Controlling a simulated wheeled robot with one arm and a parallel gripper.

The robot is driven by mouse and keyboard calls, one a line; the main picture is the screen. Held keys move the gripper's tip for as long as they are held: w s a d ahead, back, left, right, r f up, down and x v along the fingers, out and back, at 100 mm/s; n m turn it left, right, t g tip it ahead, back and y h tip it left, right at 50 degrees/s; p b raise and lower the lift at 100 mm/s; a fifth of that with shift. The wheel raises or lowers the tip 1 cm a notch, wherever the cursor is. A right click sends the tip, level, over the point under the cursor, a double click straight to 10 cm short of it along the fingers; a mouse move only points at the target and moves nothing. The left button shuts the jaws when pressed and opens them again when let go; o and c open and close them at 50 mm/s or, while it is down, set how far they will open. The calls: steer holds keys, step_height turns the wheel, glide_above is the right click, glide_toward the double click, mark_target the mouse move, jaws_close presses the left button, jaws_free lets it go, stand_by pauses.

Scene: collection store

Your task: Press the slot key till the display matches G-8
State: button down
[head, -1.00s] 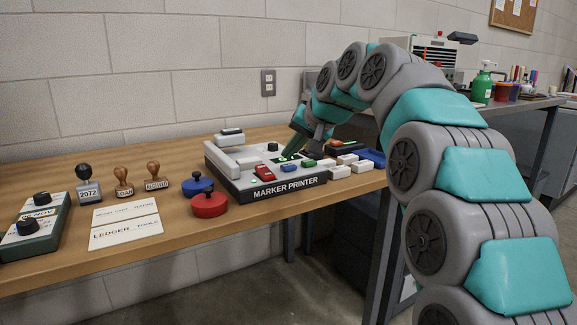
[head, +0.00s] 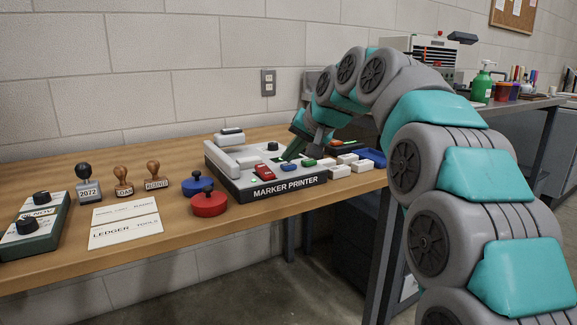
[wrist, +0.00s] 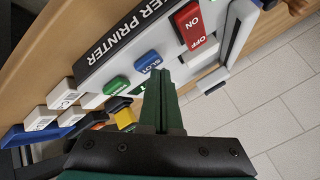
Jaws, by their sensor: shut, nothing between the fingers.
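The marker printer (head: 240,190) stands on the wooden bench, its name on the front edge. Its blue slot key (head: 288,168) sits between a red on/off switch (head: 265,172) and a green key (head: 308,163). In the wrist view the slot key (wrist: 148,61) is just beyond my fingertips, with the green key (wrist: 117,86) and red switch (wrist: 190,25) on either side. My gripper (head: 288,157) is shut and empty, low over the printer just behind the slot key; I cannot tell if it touches. The display is mostly hidden by the fingers and its reading is not legible.
White blocks (head: 340,171) and a blue tray (head: 374,157) lie right of the printer. Red (head: 209,205) and blue (head: 197,187) round knobbed pads, handled stamps (head: 123,182) and a ledger card (head: 124,232) lie left. The bench front is clear around the card.

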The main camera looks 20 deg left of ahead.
mark_target(291, 171)
steer(key=shift+f, duration=0.45)
stand_by(1.0)
steer(key=shift+r, duration=0.15)
steer(key=shift+r+p, duration=0.6)
steer(key=shift+r, duration=0.15)
steer(key=shift+r+p, duration=2)
steer(key=shift+r, duration=0.6)
steer(key=shift+f, duration=0.1)
